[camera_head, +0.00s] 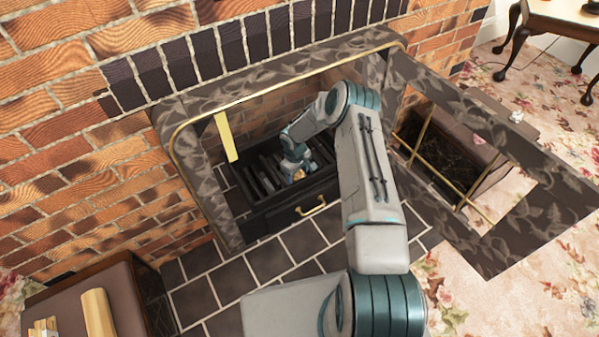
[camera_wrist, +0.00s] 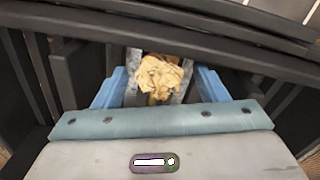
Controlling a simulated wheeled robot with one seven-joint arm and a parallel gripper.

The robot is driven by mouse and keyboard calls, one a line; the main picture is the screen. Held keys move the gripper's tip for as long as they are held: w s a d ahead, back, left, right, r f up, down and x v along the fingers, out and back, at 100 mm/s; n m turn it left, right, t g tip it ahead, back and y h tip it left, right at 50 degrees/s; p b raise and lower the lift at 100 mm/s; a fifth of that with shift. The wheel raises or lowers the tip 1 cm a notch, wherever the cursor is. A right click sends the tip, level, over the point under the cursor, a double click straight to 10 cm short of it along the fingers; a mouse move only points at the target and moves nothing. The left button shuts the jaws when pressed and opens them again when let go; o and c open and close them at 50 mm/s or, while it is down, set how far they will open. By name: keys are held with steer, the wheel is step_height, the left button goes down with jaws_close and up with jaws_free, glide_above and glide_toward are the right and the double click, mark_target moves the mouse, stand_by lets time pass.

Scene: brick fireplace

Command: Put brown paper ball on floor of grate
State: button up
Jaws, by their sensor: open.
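The brown paper ball (camera_wrist: 162,74) is a crumpled tan wad. In the wrist view it sits between the two fingers of my gripper (camera_wrist: 160,88), which are open on either side of it. In the head view the ball (camera_head: 299,173) is a small tan patch below my gripper (camera_head: 295,170), down among the black bars of the grate (camera_head: 262,172). The dark grate bars also show in the wrist view (camera_wrist: 235,52), above and beside the ball. The ball's underside is hidden, so what it touches below cannot be told.
A drawer with a brass handle (camera_head: 312,209) is at the fireplace front. A dark frame door (camera_head: 545,215) stands open to the right. A yellow strip (camera_head: 226,137) is at the left opening edge. A wooden log (camera_head: 98,313) lies on a left box. Tiled hearth (camera_head: 268,262) is clear.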

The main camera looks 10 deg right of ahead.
step_height(320, 180, up, 8)
steer(key=shift+a+f+p, duration=0.1)
steer(key=shift+f+p, duration=0.05)
steer(key=shift+p, duration=1.05)
steer(key=shift+s, duration=0.1)
